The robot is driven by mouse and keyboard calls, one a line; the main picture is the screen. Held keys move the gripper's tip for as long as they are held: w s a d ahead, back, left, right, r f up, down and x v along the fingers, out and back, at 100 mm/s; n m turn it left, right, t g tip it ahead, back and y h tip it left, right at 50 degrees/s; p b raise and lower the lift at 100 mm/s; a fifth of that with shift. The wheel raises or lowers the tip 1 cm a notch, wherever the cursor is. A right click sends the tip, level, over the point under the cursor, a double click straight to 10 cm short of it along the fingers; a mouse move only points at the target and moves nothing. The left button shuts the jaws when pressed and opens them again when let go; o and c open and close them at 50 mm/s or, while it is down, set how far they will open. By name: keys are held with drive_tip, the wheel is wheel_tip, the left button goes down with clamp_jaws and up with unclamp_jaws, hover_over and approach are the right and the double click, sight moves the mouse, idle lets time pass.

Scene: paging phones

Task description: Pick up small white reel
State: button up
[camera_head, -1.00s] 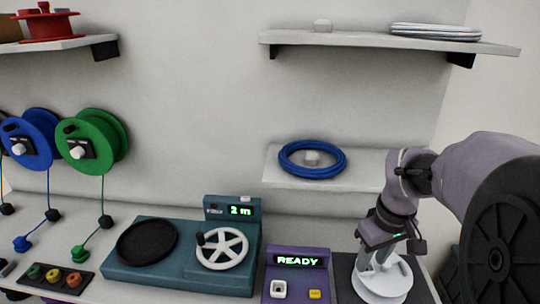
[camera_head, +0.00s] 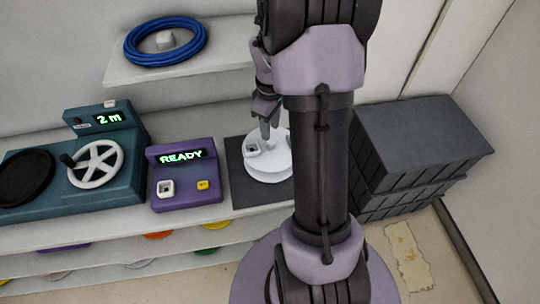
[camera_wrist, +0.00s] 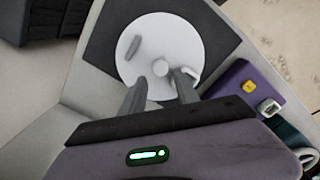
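The small white reel (camera_head: 272,165) lies flat on a dark mat (camera_head: 240,185) at the right end of the bench. In the wrist view its round white face (camera_wrist: 175,40) fills the upper middle, with a small raised hub (camera_wrist: 160,68) and a grey piece on it. My gripper (camera_head: 267,131) points down over the reel from above. In the wrist view my gripper's fingers (camera_wrist: 160,86) are apart, one on each side of the hub, with white showing between them. Whether the fingertips touch the hub cannot be told.
A purple unit (camera_head: 185,190) reading READY stands left of the mat, and a teal machine (camera_head: 120,185) reading 2 m is further left. A blue coil (camera_head: 128,50) lies on the shelf above. Dark stacked crates (camera_head: 410,150) stand to the right of the bench.

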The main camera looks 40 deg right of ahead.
sight(271, 140)
wheel_tip(271, 140, down, 5)
drive_tip(key=shift+s+r+b, duration=0.1)
drive_tip(key=shift+s+b, duration=0.05)
drive_tip(key=shift+b, duration=1)
drive_tip(key=shift+r, duration=0.15)
clamp_jaws()
